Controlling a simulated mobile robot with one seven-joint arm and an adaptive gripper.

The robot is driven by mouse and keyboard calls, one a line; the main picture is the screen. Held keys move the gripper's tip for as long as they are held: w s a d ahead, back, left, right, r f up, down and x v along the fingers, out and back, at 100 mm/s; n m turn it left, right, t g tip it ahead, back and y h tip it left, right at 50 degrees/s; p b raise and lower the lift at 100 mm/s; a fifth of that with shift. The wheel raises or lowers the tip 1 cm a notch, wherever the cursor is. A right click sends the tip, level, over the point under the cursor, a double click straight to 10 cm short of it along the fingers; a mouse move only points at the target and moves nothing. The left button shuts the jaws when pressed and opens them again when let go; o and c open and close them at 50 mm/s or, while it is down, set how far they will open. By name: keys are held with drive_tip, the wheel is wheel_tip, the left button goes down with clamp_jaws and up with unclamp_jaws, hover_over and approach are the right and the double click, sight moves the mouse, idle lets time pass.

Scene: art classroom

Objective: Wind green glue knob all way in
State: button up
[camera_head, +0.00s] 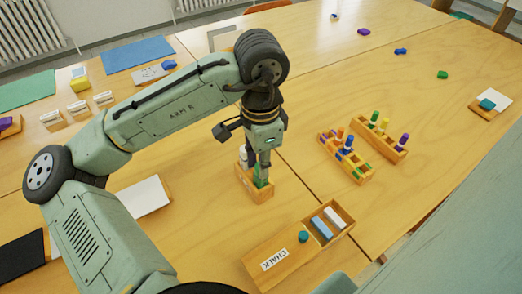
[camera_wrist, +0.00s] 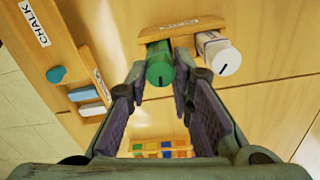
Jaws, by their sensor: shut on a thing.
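The green glue stick (camera_head: 259,182) stands in a small wooden holder (camera_head: 243,184) beside a white glue stick (camera_head: 242,158). My gripper (camera_head: 262,160) points down over the holder and is shut on the green glue's upper end. In the wrist view, the green knob (camera_wrist: 160,70) lies between my fingertips (camera_wrist: 158,78), with a short dark mark on its round end. The white glue (camera_wrist: 217,52) is just right of my fingers, with a similar dark mark. The holder (camera_wrist: 182,28) carries a label there. How far the green knob is wound cannot be seen.
An open wooden chalk box (camera_head: 278,258) with a teal knob (camera_head: 303,236) on its lid lies nearby. Two wooden racks (camera_head: 352,176) of coloured pieces stand to the right. White paper (camera_head: 146,197) lies to the left.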

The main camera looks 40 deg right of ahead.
drive_tip(key=shift+r+n+p, duration=0.1)
drive_tip(key=shift+n+p, duration=1.65)
drive_tip(key=shift+n, duration=1.65)
drive_tip(key=o, duration=1.6)
drive_tip(key=shift+c, duration=0.2)
drive_tip(key=m, duration=0.5)
drive_tip(key=shift+m+p, duration=0.3)
drive_tip(key=shift+p, duration=0.05)
drive_tip(key=m, duration=0.6)
